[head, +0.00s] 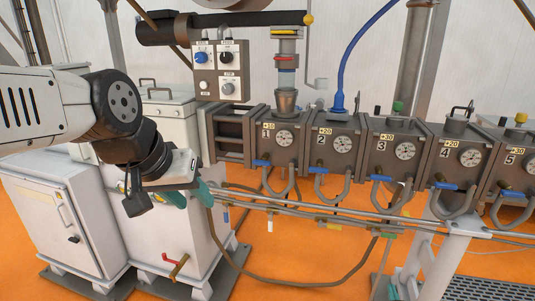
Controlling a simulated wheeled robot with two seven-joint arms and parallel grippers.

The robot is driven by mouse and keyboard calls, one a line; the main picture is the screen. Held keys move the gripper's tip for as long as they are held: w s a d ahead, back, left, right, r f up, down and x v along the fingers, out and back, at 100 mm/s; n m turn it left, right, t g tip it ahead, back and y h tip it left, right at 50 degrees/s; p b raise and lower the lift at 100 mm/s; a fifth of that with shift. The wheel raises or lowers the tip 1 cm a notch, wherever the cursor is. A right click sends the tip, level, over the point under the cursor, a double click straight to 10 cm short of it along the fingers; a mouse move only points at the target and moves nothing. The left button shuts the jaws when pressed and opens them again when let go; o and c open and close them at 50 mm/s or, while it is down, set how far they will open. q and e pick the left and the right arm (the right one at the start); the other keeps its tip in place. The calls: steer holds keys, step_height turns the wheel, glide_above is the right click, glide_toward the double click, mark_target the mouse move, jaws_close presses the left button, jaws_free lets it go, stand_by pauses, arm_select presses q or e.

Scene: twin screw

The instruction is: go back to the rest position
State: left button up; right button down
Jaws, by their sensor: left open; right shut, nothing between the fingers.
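My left arm comes in from the left edge. Its gripper (192,197) points down and to the right, its teal fingers apart and with nothing seen between them. It is in front of the white cabinet, left of and below the machine's first barrel block. At the bottom edge, right of centre, a small teal part looks like the fingertips of my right gripper (385,288); the rest of it is out of the picture. The row of grey numbered barrel blocks (333,146), each with a dial gauge, runs across the right half.
A white cabinet (62,215) stands behind and below my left arm. A blue hose (358,45) rises from the second block. Pipes (310,212) and a dark hose (300,279) run below the blocks. Orange floor (270,245) shows between.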

steer(key=w+a+r+n+g+y, duration=0.4)
steer(key=a+r+n+y, duration=0.35)
steer(key=r, duration=0.35)
steer(key=w+a+r+n+g+y, duration=0.55)
steer(key=r+n+y, duration=0.3)
steer(key=r, duration=0.25)
steer(key=s+a+r+n+g, duration=0.3)
steer(key=a+r+n+g, duration=0.3)
steer(key=a+r, duration=0.3)
steer(key=s+a+r+n+g+h, duration=0.55)
steer(key=s+a+r+n, duration=0.3)
steer(key=s+r, duration=0.3)
steer(key=s+r+n+t+h, duration=0.6)
steer(key=s+r, duration=0.4)
steer(key=s, duration=0.1)
steer(key=shift+s+d, duration=0.2)
steer(key=shift+d, duration=0.1)
